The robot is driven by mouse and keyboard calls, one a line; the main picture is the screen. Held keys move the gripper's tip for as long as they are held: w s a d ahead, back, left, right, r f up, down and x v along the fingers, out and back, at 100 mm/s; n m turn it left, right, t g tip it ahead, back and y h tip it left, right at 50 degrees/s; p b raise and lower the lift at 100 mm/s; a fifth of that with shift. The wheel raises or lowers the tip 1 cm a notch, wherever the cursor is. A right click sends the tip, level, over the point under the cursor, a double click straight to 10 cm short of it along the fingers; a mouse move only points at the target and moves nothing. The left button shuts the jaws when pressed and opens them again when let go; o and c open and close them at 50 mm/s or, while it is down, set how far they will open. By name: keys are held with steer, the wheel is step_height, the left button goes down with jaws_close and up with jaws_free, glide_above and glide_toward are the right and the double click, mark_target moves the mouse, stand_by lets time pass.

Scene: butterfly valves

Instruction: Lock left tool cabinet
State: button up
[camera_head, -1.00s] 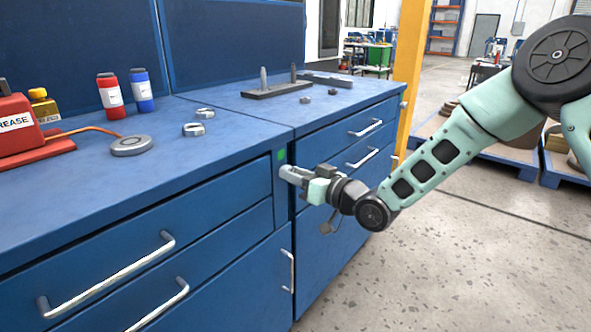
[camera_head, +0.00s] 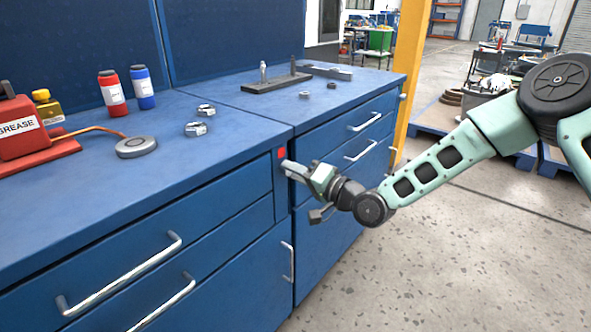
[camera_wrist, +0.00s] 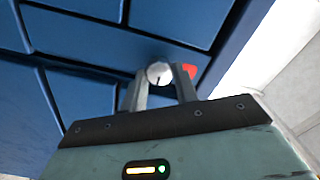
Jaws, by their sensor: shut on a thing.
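The left tool cabinet (camera_head: 230,200) is blue, with its drawers closed. A small red indicator (camera_head: 282,153) shows on its front right strip, and it also shows in the wrist view (camera_wrist: 190,70). A round silver lock knob (camera_wrist: 159,73) with a dark slot line sits beside the red patch, between my fingertips. My gripper (camera_head: 290,168) is at the lock just below the indicator, shut on the knob. It also shows in the wrist view (camera_wrist: 160,88).
A red grease unit (camera_head: 25,130), red and blue cans and silver clamps stand on the left worktop. The right cabinet (camera_head: 335,190) adjoins, with metal parts on top. Drawer handles (camera_head: 125,272) protrude at the front. Open floor lies to the right.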

steer(key=shift+f+m, duration=0.1)
steer(key=shift+m, duration=0.4)
steer(key=o, duration=1)
steer(key=p+v, duration=0.1)
steer(key=v, duration=1.6)
steer(key=shift+s+d, duration=0.2)
